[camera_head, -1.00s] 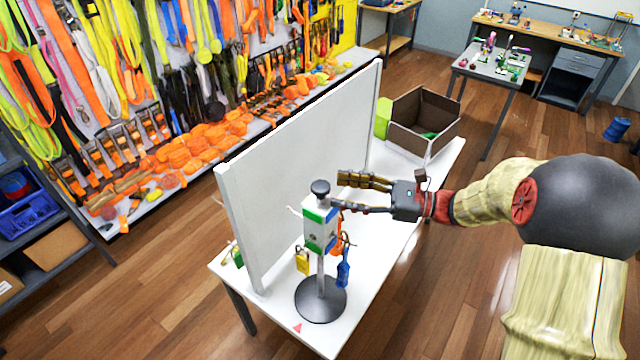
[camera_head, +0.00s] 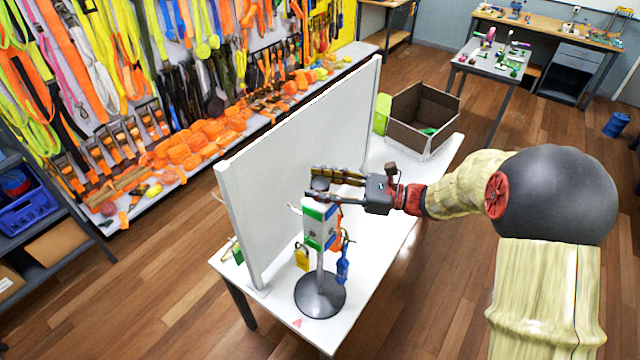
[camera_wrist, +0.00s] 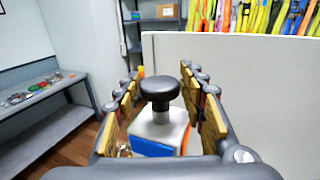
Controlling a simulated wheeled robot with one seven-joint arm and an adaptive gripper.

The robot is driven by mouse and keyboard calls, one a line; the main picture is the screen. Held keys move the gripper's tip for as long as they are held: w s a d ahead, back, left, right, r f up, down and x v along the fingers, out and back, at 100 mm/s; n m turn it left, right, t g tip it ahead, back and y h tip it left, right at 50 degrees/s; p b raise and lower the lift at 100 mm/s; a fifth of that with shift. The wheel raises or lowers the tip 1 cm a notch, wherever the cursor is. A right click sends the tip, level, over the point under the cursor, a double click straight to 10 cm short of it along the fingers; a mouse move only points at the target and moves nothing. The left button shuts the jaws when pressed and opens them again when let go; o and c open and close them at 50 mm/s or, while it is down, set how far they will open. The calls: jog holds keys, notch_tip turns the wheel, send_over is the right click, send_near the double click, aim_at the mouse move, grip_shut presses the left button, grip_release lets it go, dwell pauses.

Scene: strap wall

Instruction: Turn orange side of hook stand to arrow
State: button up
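The hook stand (camera_head: 320,292) stands upright on the white table, with a round dark base and a block head (camera_head: 320,228). The block shows white faces with green and blue patches; in the wrist view its near face (camera_wrist: 152,149) is blue and a strip of orange shows at its right edge. A black knob (camera_wrist: 160,88) tops it. A yellow padlock (camera_head: 302,257) and a blue tag (camera_head: 342,270) hang from it. A red arrow (camera_head: 297,323) lies at the table's front edge. My gripper (camera_head: 322,184) is open, its fingers on either side of the knob, apart from it in the wrist view.
A white upright panel (camera_head: 290,170) stands on the table just behind the stand. An open cardboard box (camera_head: 408,143) and a green object (camera_head: 382,113) are at the table's far end. The table top (camera_head: 385,235) between stand and box is clear.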

grip_shut()
dwell(0.3)
jog(key=shift+t, duration=0.3)
